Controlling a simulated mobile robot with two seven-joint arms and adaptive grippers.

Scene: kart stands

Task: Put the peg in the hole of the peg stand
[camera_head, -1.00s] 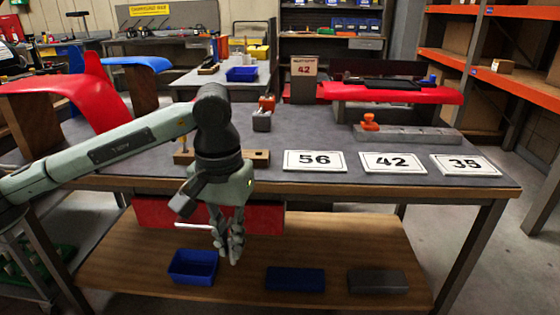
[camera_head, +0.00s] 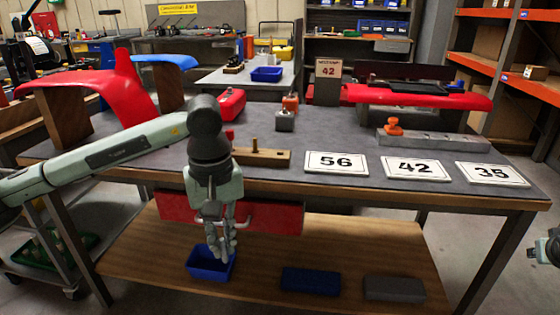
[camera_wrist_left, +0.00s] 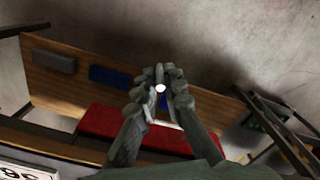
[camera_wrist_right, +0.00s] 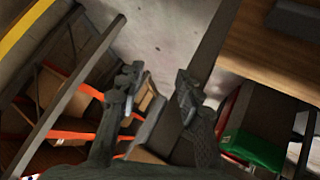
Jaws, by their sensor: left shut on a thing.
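The wooden peg stand (camera_head: 274,158) lies near the front edge of the grey table, left of the number cards. One brass-coloured peg (camera_head: 254,146) stands upright in it; its left end is hidden behind my left arm. My left gripper (camera_head: 222,252) points down in front of the table, below the top and in front of the blue bin. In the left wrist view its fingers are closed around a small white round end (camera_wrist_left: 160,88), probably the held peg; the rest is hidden. My right gripper (camera_wrist_right: 158,80) is open and empty, away from the table at the right.
A red drawer (camera_head: 272,217) with a pale handle hangs under the tabletop, beside my left gripper. A blue bin (camera_head: 199,266) stands on the wooden lower shelf (camera_head: 335,245). Number cards, a red-handled clamp (camera_head: 393,126) and red body panels (camera_head: 102,89) occupy the tabletop.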

